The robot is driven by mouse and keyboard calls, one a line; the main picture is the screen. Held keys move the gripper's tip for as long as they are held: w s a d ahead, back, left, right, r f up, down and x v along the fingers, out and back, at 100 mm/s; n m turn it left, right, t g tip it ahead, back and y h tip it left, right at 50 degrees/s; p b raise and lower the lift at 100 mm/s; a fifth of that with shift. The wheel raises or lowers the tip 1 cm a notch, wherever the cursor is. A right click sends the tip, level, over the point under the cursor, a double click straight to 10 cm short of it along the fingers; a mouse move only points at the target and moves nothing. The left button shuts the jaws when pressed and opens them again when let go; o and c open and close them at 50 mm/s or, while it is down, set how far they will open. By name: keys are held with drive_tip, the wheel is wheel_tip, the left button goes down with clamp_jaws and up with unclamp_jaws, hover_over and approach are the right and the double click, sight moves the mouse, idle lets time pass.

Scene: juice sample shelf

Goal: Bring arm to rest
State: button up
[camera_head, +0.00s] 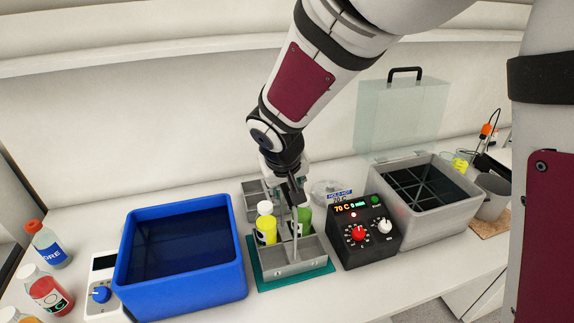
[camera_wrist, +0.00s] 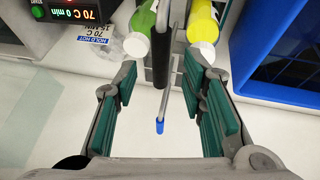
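My gripper (camera_head: 287,183) points down over the sample rack (camera_head: 305,268), which stands on a teal mat. In the wrist view my gripper (camera_wrist: 161,85) has its two teal-padded fingers spread wide apart. A dark bar with a thin grey rod and blue tip (camera_wrist: 160,126) shows between the fingers, apart from both pads. A yellow bottle (camera_head: 266,233) with a white cap and a green bottle (camera_head: 304,216) stand in the rack. In the wrist view the green bottle (camera_wrist: 146,17) and yellow bottle (camera_wrist: 202,10) lie beyond the fingers.
A blue bath (camera_head: 240,283) stands left of the rack. A black control box (camera_head: 372,245) and a grey bath (camera_head: 440,222) with a raised clear lid (camera_head: 398,115) stand right. Several bottles (camera_head: 48,245) stand far left. A beaker (camera_head: 492,197) is far right.

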drive_tip(key=v, duration=0.6)
drive_tip(key=s+d+r+m+b, duration=0.1)
drive_tip(key=s+d+r, duration=0.2)
drive_tip(key=d, duration=0.3)
drive_tip(key=s+d+r+m, duration=0.1)
drive_tip(key=s+d+r, duration=0.25)
drive_tip(key=d, duration=0.25)
drive_tip(key=s+d+m, duration=0.1)
drive_tip(key=s+d, duration=0.2)
drive_tip(key=s, duration=0.2)
drive_tip(key=s+d+r+b, duration=0.1)
drive_tip(key=s+d, duration=0.2)
drive_tip(key=s, duration=0.3)
drive_tip(key=shift+s+d+m+y, duration=0.25)
drive_tip(key=shift+d+m+y, duration=0.1)
drive_tip(key=shift+m+y, duration=0.05)
drive_tip(key=shift+r, duration=0.1)
